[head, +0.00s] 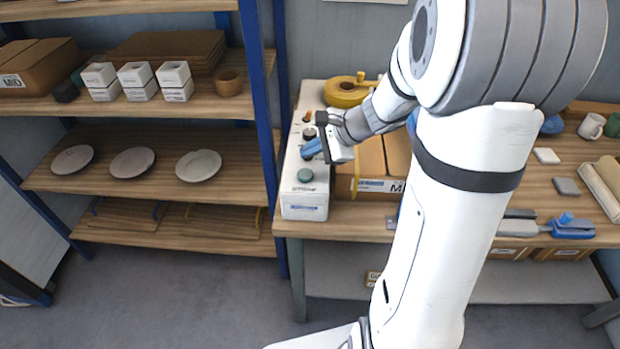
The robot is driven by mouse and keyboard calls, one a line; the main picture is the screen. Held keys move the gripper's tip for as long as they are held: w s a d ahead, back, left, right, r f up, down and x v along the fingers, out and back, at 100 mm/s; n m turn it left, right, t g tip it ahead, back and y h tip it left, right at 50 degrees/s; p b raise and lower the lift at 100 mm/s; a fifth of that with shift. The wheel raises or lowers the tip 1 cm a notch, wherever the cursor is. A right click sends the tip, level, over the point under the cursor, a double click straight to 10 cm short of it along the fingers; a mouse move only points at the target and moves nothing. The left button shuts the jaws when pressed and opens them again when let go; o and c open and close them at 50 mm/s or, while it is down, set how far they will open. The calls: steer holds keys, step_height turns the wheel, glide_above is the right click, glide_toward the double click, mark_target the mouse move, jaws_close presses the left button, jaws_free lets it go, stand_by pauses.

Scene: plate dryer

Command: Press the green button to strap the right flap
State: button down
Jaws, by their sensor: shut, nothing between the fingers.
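A white control box (304,208) stands at the left end of the table. A round dark green button (305,175) is on its top near the front. A dark knob or button (309,134) and a small orange one (307,117) sit farther back. A brown carton (372,158) stands right of the box, partly hidden behind my arm. Its right flap cannot be made out.
A shelf (150,196) on the left holds plates, white cups and cartons. The table (538,195) right of my arm holds a mug (591,126), small blocks and a blue-grey tool (545,228).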

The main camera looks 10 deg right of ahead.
mark_target(310, 174)
step_height(310, 174, down, 4)
steer(key=b, duration=0.3)
steer(key=shift+f, duration=0.15)
stand_by(1.8)
steer(key=shift+w+f+b, duration=0.15)
steer(key=shift+f+b, duration=0.15)
steer(key=shift+b, duration=0.1)
steer(key=shift+f+b, duration=0.55)
steer(key=shift+b, duration=0.05)
stand_by(0.5)
stand_by(0.4)
steer(key=shift+r+p, duration=0.75)
steer(key=shift+r, duration=0.25)
